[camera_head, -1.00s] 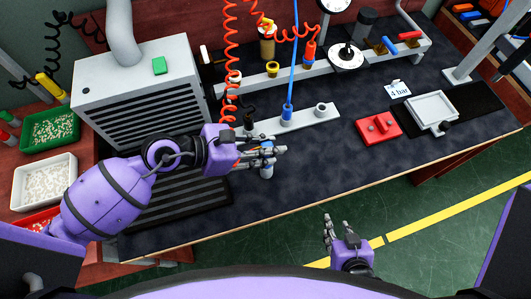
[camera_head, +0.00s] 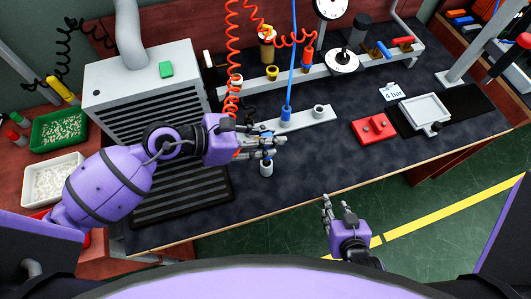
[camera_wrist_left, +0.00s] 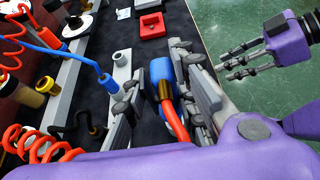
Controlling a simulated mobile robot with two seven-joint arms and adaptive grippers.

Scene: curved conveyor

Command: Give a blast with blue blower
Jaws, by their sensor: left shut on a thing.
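My left gripper (camera_head: 264,145) is shut on a blue-bodied blower with a pale grey end (camera_head: 266,168), held over the dark worktop. In the left wrist view the blue body (camera_wrist_left: 161,70) is between the fingers, with a brass collar and red-orange hose behind it. The fingers hide part of it. A second blue tool (camera_head: 286,113) on a straight blue hose stands in the grey holder bar (camera_head: 309,117). My right gripper (camera_head: 328,211) is open and empty, beyond the worktop's front edge over the green floor; it also shows in the left wrist view (camera_wrist_left: 237,64).
A grey vented box (camera_head: 146,95) stands left behind my left arm. A ribbed black mat (camera_head: 190,205) lies below that arm. A red block (camera_head: 373,128) and grey square tray (camera_head: 425,112) lie to the right. Coiled orange hoses (camera_head: 233,60) hang behind. The front middle worktop is clear.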

